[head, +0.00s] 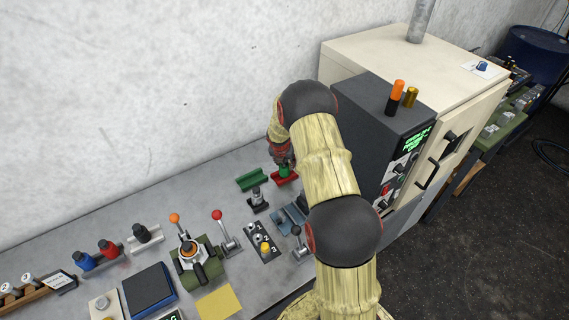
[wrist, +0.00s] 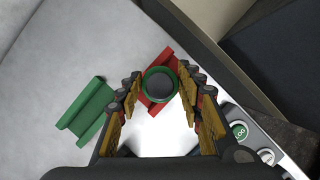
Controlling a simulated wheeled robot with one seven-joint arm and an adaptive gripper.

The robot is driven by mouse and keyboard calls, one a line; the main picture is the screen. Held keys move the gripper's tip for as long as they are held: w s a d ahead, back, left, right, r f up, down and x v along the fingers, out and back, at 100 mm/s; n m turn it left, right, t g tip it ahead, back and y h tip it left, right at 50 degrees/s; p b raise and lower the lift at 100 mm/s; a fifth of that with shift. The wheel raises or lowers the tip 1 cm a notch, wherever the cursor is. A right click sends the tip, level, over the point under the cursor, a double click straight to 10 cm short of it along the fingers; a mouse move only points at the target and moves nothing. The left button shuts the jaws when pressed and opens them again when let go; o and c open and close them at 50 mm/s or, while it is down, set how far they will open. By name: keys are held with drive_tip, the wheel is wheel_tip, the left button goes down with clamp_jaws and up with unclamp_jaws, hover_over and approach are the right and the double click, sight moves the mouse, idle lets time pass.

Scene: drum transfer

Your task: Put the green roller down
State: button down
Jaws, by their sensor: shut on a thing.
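My gripper (head: 281,160) is shut on the green roller (head: 284,171). In the wrist view the fingers of my gripper (wrist: 160,82) stand on both sides of the roller (wrist: 160,84), seen end-on as a green ring with a dark grey middle. The roller is over the red cradle (head: 287,179), which also shows behind it in the wrist view (wrist: 164,58). I cannot tell whether the roller touches the cradle. The empty green cradle (head: 251,180) lies left of it, also in the wrist view (wrist: 86,108).
A dark control panel (head: 375,135) on the cream machine stands close at the right. A black-and-grey roller (head: 257,195) stands in front of the cradles. Levers with an orange knob (head: 174,218) and a red knob (head: 217,214) stand up nearer. The bench behind is bare.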

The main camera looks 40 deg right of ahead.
drive_tip(key=c, duration=1.2)
unclamp_jaws()
